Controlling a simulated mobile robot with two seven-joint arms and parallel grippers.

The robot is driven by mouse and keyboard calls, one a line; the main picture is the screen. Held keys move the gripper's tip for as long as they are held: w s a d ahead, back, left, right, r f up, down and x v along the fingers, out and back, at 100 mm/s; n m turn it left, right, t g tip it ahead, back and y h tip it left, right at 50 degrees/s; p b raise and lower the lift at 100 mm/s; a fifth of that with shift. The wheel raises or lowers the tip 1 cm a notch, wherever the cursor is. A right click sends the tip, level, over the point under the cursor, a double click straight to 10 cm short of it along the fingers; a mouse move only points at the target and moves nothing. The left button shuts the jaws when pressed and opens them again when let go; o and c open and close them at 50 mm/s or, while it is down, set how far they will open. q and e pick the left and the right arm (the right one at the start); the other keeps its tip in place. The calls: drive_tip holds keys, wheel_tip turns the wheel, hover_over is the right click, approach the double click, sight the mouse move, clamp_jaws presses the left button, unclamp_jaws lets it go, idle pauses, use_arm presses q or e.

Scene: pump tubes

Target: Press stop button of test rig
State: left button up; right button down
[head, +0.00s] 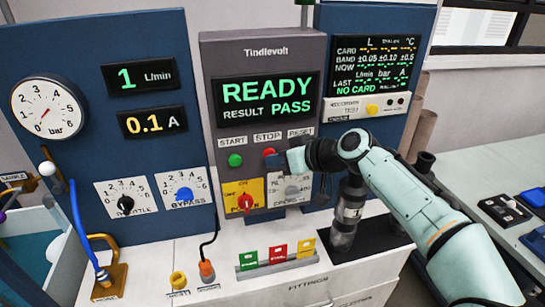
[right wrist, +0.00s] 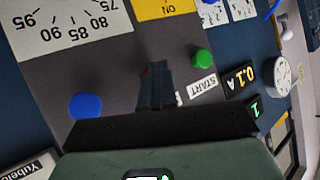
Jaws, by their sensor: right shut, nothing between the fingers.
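The test rig's grey panel (head: 222,75) shows READY and RESULT PASS on its screen. Below the screen are a green START button (head: 235,160) and a red STOP button (head: 269,153); the spot under RESET is hidden behind my right gripper. My right gripper (head: 279,160) is shut and empty, its tips right at the STOP button. In the right wrist view, the shut fingers (right wrist: 157,85) lie between the green START button (right wrist: 203,58) and a blue button (right wrist: 84,107), covering nearly all of STOP. I cannot tell whether the tips touch it. My left gripper is not in view.
A yellow switch plate with a red knob (head: 245,202) and a grey dial plate sit just below the buttons. Pump tubes and a dark pump body (head: 345,215) stand right, under my arm. Green, red and yellow tags (head: 278,251) stand on the counter.

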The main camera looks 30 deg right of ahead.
drive_tip(key=shift+w+r, duration=0.1)
drive_tip(key=shift+r, duration=0.05)
idle(0.4)
drive_tip(key=s+b, duration=0.1)
drive_tip(key=s, duration=0.1)
drive_tip(key=s+a+b, duration=0.1)
drive_tip(key=b, duration=0.1)
drive_tip(key=s+b, duration=0.1)
drive_tip(key=s, duration=0.1)
drive_tip(key=shift+s+a, duration=0.25)
drive_tip(key=shift+s, duration=0.05)
idle(0.6)
